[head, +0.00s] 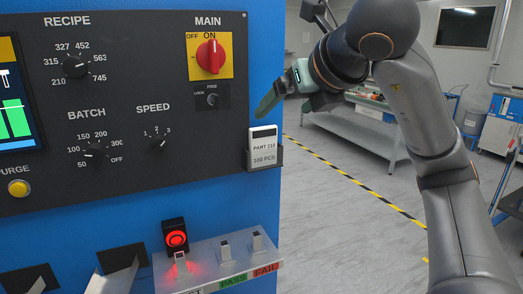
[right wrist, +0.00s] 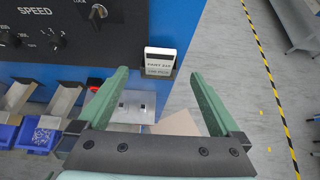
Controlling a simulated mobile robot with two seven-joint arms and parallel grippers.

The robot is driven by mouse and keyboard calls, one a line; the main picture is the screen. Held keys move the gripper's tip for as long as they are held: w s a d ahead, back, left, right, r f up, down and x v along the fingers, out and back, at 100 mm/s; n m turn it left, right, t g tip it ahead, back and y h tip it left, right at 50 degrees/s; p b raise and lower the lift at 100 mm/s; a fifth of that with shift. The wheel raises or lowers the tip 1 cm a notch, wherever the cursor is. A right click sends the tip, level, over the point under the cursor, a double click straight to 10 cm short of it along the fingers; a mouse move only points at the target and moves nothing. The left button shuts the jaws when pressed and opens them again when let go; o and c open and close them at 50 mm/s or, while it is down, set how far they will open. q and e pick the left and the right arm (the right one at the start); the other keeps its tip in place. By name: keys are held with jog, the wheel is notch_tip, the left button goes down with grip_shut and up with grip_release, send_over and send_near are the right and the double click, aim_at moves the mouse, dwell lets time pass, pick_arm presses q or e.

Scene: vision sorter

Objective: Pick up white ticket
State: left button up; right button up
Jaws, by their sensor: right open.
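The white ticket (head: 264,148) stands upright in a dark holder on the right edge of the blue machine. It has a black band on top and reads "PART 210" and "100 PCS". It also shows in the right wrist view (right wrist: 158,62), beyond the fingertips and roughly centred between them. My right gripper (head: 268,101) is open and empty. In the head view it appears above the ticket, apart from it. In the right wrist view its two green fingers (right wrist: 160,75) stand wide apart. My left gripper is not in view.
The control panel (head: 115,165) with knobs and a red main switch (head: 210,57) is left of the ticket. A grey ledge with PASS and FAIL labels (head: 233,281) juts out below. Blue bins (right wrist: 40,133) stand lower left. Open floor lies to the right.

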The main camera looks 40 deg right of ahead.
aim_at(264, 127)
jog(key=x, duration=1)
jog(key=shift+w+d+f, duration=0.15)
jog(key=shift+w+d, duration=0.05)
jog(key=shift+w, duration=0.05)
jog(key=c, duration=1.1)
jog(key=shift+b, duration=0.3)
